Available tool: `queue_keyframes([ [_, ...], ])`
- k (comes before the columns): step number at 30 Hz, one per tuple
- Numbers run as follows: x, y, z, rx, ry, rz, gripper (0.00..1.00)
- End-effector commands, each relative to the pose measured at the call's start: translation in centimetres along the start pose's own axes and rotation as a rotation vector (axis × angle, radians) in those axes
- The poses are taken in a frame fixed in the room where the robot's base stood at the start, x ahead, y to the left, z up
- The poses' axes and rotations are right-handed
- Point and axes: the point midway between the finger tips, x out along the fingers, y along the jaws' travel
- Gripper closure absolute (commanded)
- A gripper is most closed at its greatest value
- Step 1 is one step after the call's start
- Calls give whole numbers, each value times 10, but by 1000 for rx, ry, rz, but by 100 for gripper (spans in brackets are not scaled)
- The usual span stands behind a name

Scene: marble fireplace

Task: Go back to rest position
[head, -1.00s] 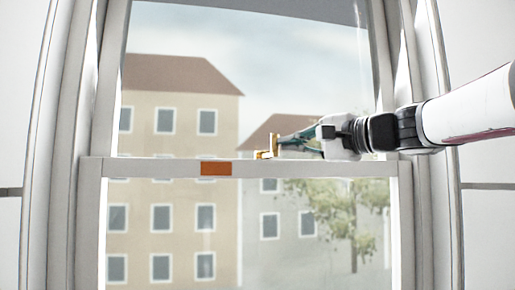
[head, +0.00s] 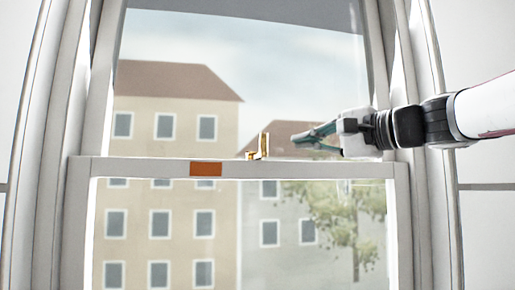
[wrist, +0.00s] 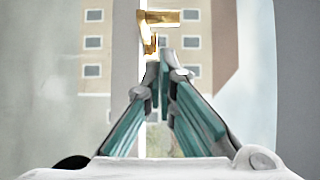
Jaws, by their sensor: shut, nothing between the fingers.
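My gripper (head: 296,138) is in the head view, to the right of a brass window latch (head: 258,148). The gripper is shut and empty, its green fingers pointing left, with a visible gap between the tips and the latch. The latch stands on the white middle rail of the sash window (head: 120,168), with an upright part showing. In the wrist view the closed fingertips (wrist: 162,75) are at the middle, and the brass latch (wrist: 165,17) lies ahead of them at the top. My arm comes in from the right of the head view.
An orange label (head: 206,169) is on the rail to the left of the latch. White window frame posts (head: 88,80) stand at both sides, the right one close to my arm. Buildings and a tree show through the glass. Open air surrounds the gripper on the room side.

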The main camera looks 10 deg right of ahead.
Motion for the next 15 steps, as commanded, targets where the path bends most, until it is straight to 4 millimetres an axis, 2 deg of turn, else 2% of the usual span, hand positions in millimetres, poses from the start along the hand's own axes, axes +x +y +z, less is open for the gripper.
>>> queue_keyframes([
  [9, -53, 0, 0, -1, 7, -3, 100],
  [15, -74, 0, 1, 0, 5, -1, 100],
])
